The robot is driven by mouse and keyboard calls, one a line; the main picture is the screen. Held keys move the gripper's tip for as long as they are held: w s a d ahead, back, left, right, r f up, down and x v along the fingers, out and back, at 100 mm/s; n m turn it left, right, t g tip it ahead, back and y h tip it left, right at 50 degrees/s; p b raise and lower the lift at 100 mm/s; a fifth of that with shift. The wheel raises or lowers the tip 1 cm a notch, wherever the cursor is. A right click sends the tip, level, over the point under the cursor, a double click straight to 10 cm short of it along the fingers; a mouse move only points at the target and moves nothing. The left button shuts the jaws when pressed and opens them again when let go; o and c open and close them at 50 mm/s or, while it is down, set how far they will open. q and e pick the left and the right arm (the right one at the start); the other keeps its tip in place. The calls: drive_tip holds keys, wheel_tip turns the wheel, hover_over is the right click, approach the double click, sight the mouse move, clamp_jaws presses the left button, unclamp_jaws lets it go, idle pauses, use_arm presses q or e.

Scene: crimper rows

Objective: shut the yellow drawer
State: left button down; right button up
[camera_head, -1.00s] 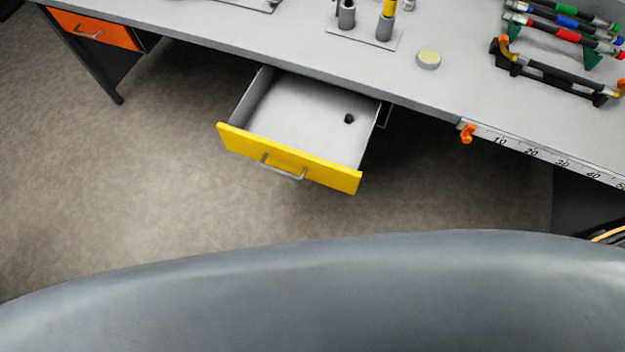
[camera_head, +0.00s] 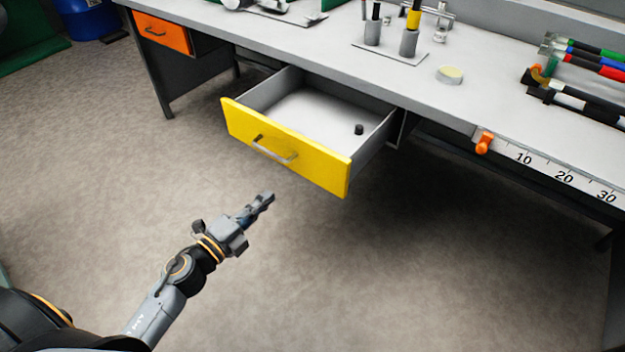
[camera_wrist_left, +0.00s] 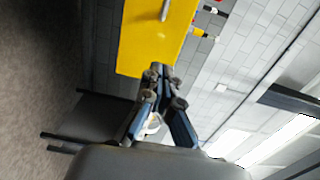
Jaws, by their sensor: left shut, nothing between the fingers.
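The yellow drawer (camera_head: 285,147) is pulled well out from under the grey workbench. It has a grey bar handle (camera_head: 275,150) on its front, and a small dark round object (camera_head: 359,129) lies inside. My left gripper (camera_head: 267,197) is in front of and below the drawer front, apart from it, with its fingers shut and empty. In the left wrist view the yellow drawer front (camera_wrist_left: 150,45) and part of its handle (camera_wrist_left: 165,10) show beyond the fingers (camera_wrist_left: 162,72). My right gripper is not in view.
The workbench top (camera_head: 300,45) holds a stand with upright tools (camera_head: 390,45), a round tin (camera_head: 450,75) and a rack of coloured-handled tools (camera_head: 580,75). An orange drawer (camera_head: 162,33) is at the left. An orange clamp (camera_head: 484,143) sits at the ruler edge. The floor before the drawer is clear.

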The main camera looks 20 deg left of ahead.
sight(308, 158)
use_arm(q)
drive_tip(key=x, duration=1.2)
drive_tip(key=shift+w+a+p, duration=0.1)
drive_tip(key=shift+w+p, duration=0.1)
drive_tip(key=shift+p, duration=0.2)
drive_tip(key=shift+w+d+f, duration=0.1)
drive_tip(key=shift+w+d, duration=0.15)
drive_tip(key=shift+w, duration=0.3)
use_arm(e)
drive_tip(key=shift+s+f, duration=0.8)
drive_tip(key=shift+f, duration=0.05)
